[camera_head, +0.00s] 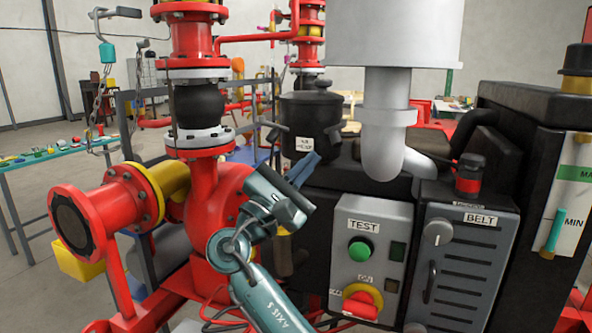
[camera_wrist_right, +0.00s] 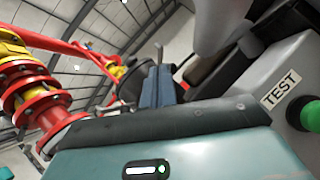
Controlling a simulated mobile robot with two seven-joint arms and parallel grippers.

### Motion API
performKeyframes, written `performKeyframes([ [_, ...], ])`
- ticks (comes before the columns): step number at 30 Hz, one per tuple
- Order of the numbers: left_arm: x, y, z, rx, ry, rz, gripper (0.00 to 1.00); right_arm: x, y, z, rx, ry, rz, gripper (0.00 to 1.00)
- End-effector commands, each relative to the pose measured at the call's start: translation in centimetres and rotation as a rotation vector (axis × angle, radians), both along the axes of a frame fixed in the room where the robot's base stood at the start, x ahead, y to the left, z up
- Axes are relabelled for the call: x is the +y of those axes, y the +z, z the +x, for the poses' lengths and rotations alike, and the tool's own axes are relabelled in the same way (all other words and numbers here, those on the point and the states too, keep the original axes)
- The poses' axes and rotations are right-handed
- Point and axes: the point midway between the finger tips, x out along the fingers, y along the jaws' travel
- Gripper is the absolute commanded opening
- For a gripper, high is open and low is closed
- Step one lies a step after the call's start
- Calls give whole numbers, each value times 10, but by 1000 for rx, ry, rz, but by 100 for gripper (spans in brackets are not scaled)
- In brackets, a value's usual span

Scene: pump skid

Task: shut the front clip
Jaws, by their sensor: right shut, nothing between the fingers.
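A black air-filter canister (camera_head: 312,112) with a lid and a white label stands behind the control box. A dark clip (camera_head: 277,132) juts out from its left side, and another (camera_head: 351,128) juts out from its right side. I cannot tell which is the front clip; both appear to stand away from the body. My right gripper (camera_head: 305,168) is shut and empty, its blue-grey fingers just in front of the canister's lower part. In the right wrist view the fingers (camera_wrist_right: 158,86) point at the dark canister (camera_wrist_right: 130,84) and hide part of it. Contact cannot be told. My left gripper is not in view.
A grey test box (camera_head: 370,250) with a green button and red knob stands right of my arm. A white pipe (camera_head: 388,120) hangs right of the canister. Red flanged piping (camera_head: 205,200) stands close on the left. A belt cover (camera_head: 465,265) is at right.

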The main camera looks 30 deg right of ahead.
Motion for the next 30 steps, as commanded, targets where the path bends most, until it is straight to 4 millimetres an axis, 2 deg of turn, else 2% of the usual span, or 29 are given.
performKeyframes([
  [1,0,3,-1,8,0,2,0,-11,10,3,-1,-4,-2,0],
  [6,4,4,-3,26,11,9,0,-39,26,13,-1,-2,0,0],
  [12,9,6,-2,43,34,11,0,-62,37,21,1,-2,-1,0],
  [18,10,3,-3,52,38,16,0,-69,40,24,1,2,0,0],
  [30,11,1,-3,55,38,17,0,-69,40,24,1,1,1,0],
])
